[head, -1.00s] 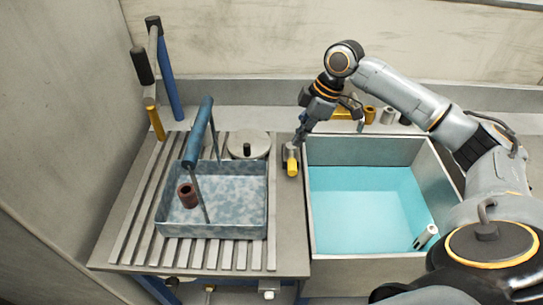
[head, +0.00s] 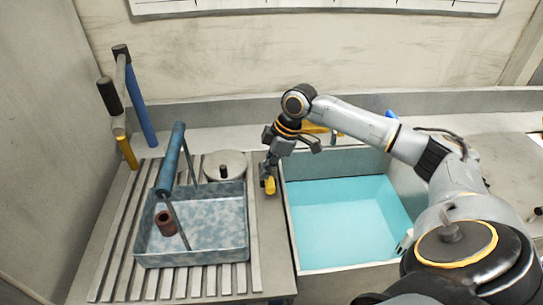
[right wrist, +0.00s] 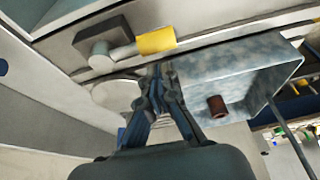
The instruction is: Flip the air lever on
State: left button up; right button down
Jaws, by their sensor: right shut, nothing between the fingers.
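A small lever with a yellow handle (head: 270,186) sits on the ledge between the drain rack and the sink. In the right wrist view, its yellow sleeve (right wrist: 157,40) is on a grey stem from a dark block (right wrist: 100,42). My right gripper (head: 265,171) points down right at the lever, shut and empty. In the right wrist view, its closed fingertips (right wrist: 155,72) are just below the yellow sleeve in the picture; I cannot tell whether they touch it. My left gripper is out of view.
A blue-grey tray (head: 240,225) with a blue handle bar (head: 171,158) stands on the slatted rack (head: 110,240), left of the gripper. A round lid (head: 235,160) lies behind it. The sink (head: 290,225) with blue liquid is to the right. A tall tool (head: 140,115) leans at the back left.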

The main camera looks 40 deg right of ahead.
jog(key=shift+x, duration=1.15)
jog(key=shift+w+a+f, duration=0.1)
jog(key=shift+a+f, duration=0.1)
jog(key=shift+f, duration=0.25)
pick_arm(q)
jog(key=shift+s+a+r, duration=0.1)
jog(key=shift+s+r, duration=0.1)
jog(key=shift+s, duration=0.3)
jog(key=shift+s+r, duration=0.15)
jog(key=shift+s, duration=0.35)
